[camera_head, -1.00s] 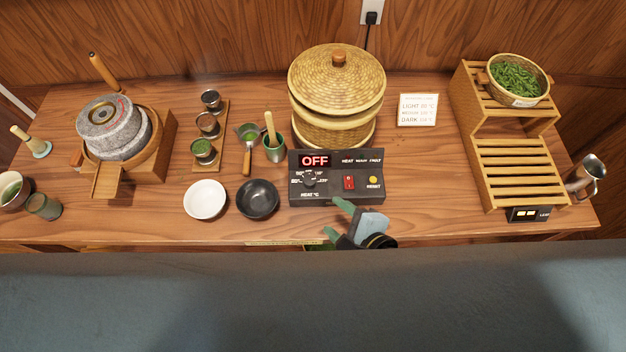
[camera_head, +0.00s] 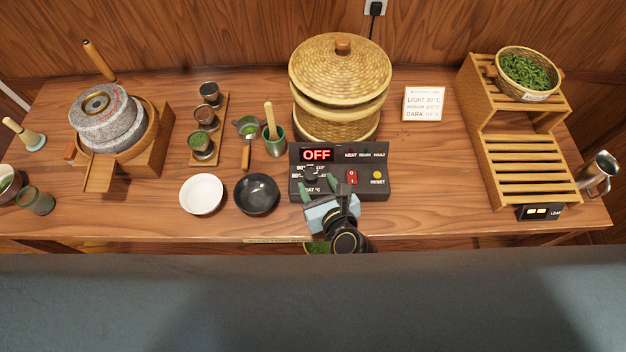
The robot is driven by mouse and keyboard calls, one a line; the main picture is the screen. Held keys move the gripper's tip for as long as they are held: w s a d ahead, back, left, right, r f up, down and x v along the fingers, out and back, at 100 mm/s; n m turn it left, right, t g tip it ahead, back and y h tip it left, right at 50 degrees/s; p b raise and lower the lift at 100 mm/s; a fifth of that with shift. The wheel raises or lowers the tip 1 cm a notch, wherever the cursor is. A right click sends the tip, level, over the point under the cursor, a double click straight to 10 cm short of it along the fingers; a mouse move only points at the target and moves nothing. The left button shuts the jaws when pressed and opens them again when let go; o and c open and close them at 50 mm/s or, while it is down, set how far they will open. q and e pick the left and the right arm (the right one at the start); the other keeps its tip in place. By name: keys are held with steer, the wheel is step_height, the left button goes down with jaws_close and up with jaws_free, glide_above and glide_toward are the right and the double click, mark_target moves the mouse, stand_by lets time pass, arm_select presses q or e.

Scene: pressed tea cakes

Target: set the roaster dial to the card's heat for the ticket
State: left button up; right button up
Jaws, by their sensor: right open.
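The roaster's black control box (camera_head: 372,187) stands at the front middle of the table, with the woven roaster basket (camera_head: 339,85) behind it. Its display (camera_head: 317,154) reads OFF. The dial (camera_head: 310,174) sits at the left of the panel, with heat marks around it. The white heat card (camera_head: 424,104) lists LIGHT, MEDIUM and DARK; its numbers are small, LIGHT looking like 80 or 90 °C. My right gripper (camera_head: 318,190) is open at the front of the dial, its green fingers on either side just below it; contact cannot be told. My left gripper is not in view. A ticket cannot be made out clearly.
A red switch (camera_head: 352,177) and yellow reset button (camera_head: 377,175) are right of the dial. A white bowl (camera_head: 202,194) and black bowl (camera_head: 257,195) stand left of the box. A stone mill (camera_head: 104,117) is far left; a wooden rack (camera_head: 525,165) is right.

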mark_target(312, 175)
steer(key=shift+b+x, duration=0.7)
steer(key=shift+x, duration=1.15)
steer(key=c, duration=1)
steer(key=shift+o, duration=0.2)
steer(key=shift+d+n+y, duration=0.1)
steer(key=shift+n+y, duration=0.2)
steer(key=shift+w+d+f+n+g+y+b, duration=0.1)
steer(key=shift+n+g+y+b, duration=0.15)
steer(key=shift+n+g+y, duration=0.3)
steer(key=shift+d+n+g+y+b, duration=0.1)
steer(key=shift+n+g+y+b, duration=0.2)
steer(key=shift+n+y, duration=0.35)
steer(key=n+g+y, duration=0.2)
steer(key=n+g+y+b, duration=0.1)
steer(key=n+g, duration=0.1)
steer(key=shift+w+d+n+y, duration=0.2)
steer(key=shift+n+y, duration=0.1)
steer(key=shift+y, duration=0.1)
